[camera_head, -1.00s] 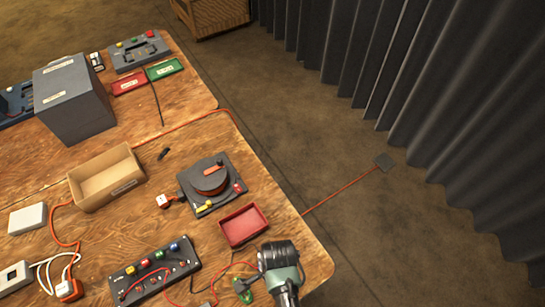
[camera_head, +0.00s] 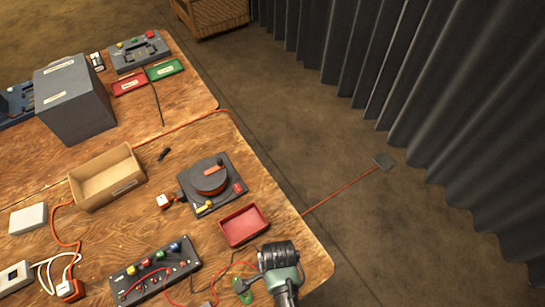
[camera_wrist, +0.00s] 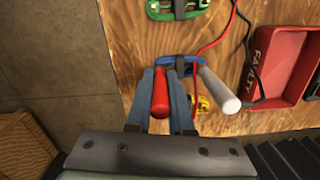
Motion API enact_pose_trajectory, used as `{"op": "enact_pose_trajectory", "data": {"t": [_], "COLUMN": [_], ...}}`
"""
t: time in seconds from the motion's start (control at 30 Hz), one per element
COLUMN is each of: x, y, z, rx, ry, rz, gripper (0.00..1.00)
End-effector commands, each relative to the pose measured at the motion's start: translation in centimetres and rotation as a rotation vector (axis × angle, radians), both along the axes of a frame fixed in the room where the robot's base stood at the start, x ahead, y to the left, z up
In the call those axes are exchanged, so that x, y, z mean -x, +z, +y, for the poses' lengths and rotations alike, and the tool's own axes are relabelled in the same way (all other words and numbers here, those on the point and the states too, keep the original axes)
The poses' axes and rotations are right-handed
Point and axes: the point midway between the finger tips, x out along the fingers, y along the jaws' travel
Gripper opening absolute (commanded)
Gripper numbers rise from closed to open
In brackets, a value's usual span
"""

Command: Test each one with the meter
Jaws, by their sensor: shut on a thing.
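In the wrist view, the two blue-grey fingers of my gripper (camera_wrist: 167,100) are closed on a red handle (camera_wrist: 160,93). It stands beside a pale grey handle (camera_wrist: 219,90) at a blue holder (camera_wrist: 183,63) on the wooden table. The grey handle is outside the fingers. A green piece (camera_wrist: 178,9) lies beyond the holder, and a yellow piece (camera_wrist: 203,103) shows partly behind the handles. In the head view, a dark panel with coloured knobs (camera_head: 155,272) is left of my arm; I cannot tell whether it is the meter. The fingertips are hidden there.
A red tray marked FAULTY (camera_wrist: 279,63) is right of my gripper; a red tray (camera_head: 243,225) shows in the head view. A dark device with a round dial (camera_head: 211,180), an open cardboard box (camera_head: 107,178) and a grey box (camera_head: 73,101) stand farther off. Red and black leads lie nearby.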

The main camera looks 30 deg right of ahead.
Motion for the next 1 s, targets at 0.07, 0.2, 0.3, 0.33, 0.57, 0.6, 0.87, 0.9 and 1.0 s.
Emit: {"op": "enact_pose_trajectory", "data": {"t": [0.07,0.2,0.3,0.33,0.57,0.6,0.87,0.9,1.0], "x": [-0.02,-0.02,-0.03,-0.02,-0.02,-0.02,-0.01,0.00,0.00], "y": [-0.12,-0.29,-0.26,-0.26,-0.25,-0.25,-0.26,-0.26,-0.26], "z": [-0.01,-0.01,-0.01,-0.01,-0.01,-0.01,-0.01,-0.01,-0.01], "rx": [0.000,0.000,0.000,0.000,0.000,0.000,0.000,0.000,0.000], "ry": [0.000,0.000,0.000,0.000,0.000,0.000,0.000,0.000,0.000], "rz": [0.000,0.000,0.000,0.000,-0.001,-0.001,0.000,0.000,0.000], "gripper": [0.00,0.00,0.00,0.00,0.45,0.52,0.60,0.67,0.75]}}
